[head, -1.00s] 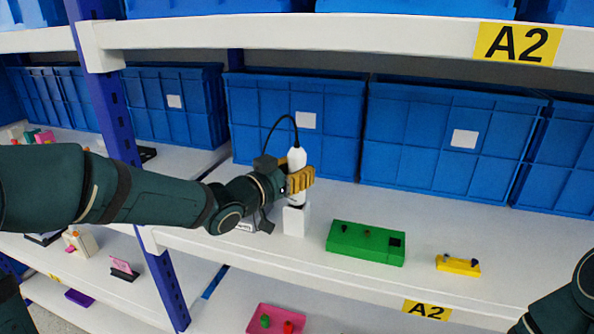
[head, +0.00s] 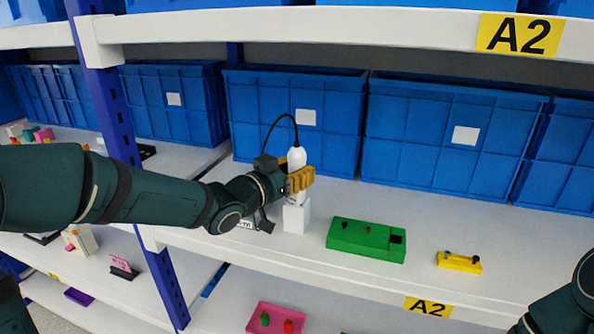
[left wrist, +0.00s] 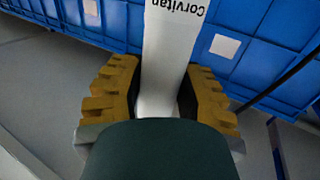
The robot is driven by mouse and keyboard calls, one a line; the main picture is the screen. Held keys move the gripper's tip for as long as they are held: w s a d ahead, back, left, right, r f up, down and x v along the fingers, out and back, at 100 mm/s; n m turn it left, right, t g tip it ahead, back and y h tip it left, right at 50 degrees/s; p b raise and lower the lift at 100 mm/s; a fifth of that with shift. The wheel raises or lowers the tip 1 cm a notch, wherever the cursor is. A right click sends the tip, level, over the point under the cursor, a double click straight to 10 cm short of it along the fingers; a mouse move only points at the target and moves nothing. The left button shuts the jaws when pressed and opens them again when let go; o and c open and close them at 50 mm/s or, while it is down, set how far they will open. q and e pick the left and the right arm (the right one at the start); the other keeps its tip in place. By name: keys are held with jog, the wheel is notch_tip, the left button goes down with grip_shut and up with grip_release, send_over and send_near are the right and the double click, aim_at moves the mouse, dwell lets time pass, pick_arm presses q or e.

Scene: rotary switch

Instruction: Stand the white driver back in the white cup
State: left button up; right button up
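The white driver (head: 296,158) stands upright in my left gripper (head: 300,180), with a black cable looping from its top. In the left wrist view the driver (left wrist: 170,60) runs between the yellow fingers of my left gripper (left wrist: 160,95), one on each side, and shows dark lettering. The white cup (head: 296,218) is a block-like holder on the shelf, directly under the driver. The driver's lower end is at the cup's top; how deep it sits inside is hidden. My right gripper is out of view.
A green box (head: 366,240) and a yellow block (head: 459,262) lie to the right on the shelf (head: 430,220). Blue crates (head: 430,130) stand close behind. A small grey-white item behind my gripper is partly hidden. A blue upright (head: 110,110) stands left.

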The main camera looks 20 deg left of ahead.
pick_arm(q)
jog(key=shift+c, duration=0.9)
jog(key=o, duration=0.8)
jog(key=shift+f, duration=0.15)
jog(key=v, duration=1.2)
